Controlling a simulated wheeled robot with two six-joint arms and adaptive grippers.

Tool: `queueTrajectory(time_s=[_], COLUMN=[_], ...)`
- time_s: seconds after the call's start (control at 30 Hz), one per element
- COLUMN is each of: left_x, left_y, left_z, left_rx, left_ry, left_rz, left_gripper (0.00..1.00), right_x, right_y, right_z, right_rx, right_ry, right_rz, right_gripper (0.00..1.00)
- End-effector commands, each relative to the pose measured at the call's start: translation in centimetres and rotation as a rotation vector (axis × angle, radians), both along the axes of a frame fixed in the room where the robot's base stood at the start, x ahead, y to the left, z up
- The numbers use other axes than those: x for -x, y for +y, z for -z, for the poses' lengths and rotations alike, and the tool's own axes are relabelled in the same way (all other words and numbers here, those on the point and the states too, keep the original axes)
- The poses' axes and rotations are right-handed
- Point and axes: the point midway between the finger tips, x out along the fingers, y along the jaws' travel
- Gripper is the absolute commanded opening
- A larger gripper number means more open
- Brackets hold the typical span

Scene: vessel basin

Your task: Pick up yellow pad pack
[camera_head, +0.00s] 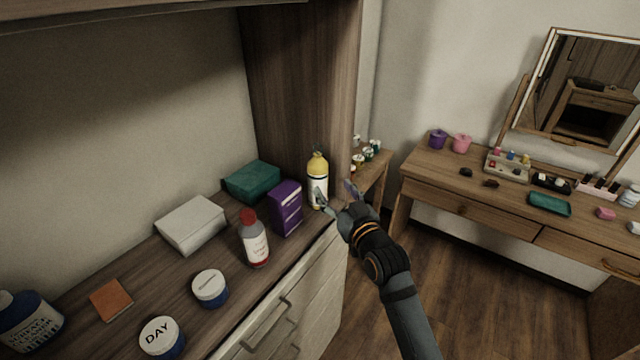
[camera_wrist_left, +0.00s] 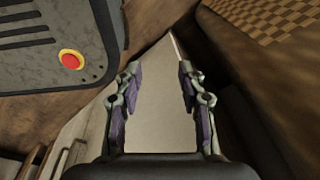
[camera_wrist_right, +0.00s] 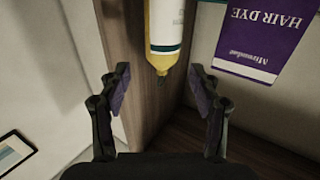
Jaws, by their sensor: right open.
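The yellow pad pack (camera_head: 317,166) is an upright, bottle-like yellow pack with a white label. It stands at the right end of the wooden counter, beside the purple box. In the right wrist view the yellow pad pack (camera_wrist_right: 166,28) appears upside down at the top, its narrow tip between my fingertips in the picture. My right gripper (camera_head: 334,193) is open and empty, just right of the pack, one finger overlapping its lower part. I cannot tell whether they touch. My left gripper (camera_wrist_left: 159,76) is open and empty in its wrist view and out of the head view.
The purple hair dye box (camera_head: 286,208) and a red-capped bottle (camera_head: 254,240) stand left of the pack. A green box (camera_head: 252,181), white box (camera_head: 191,224) and two round jars lie further left. A wooden cabinet panel (camera_head: 300,80) rises behind. A dressing table (camera_head: 470,205) stands right.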

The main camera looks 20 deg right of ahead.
Motion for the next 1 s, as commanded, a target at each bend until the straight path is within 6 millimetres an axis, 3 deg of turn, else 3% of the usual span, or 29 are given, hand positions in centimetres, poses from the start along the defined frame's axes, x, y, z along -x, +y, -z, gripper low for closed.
queueTrajectory(time_s=[0.23,0.53,0.8,1.0], left_x=[0.4,0.5,0.6,0.6], left_y=[0.0,0.0,0.0,0.0], left_z=[-0.6,-0.9,-1.8,-1.8], left_rx=[0.0,0.0,0.0,0.0], left_ry=[0.007,0.008,0.01,0.01], left_rz=[-0.001,-0.001,-0.001,-0.001], left_gripper=[0.4,0.4,0.4,0.4], right_x=[-4.0,-5.8,-9.9,-10.2], right_y=[0.4,0.6,1.2,1.2], right_z=[-0.1,-0.1,0.1,0.3], right_rx=[-0.001,-0.001,-0.001,-0.001], right_ry=[0.001,0.002,0.003,0.003], right_rz=[0.0,0.0,0.0,0.001], right_gripper=[0.63,0.63,0.63,0.63])
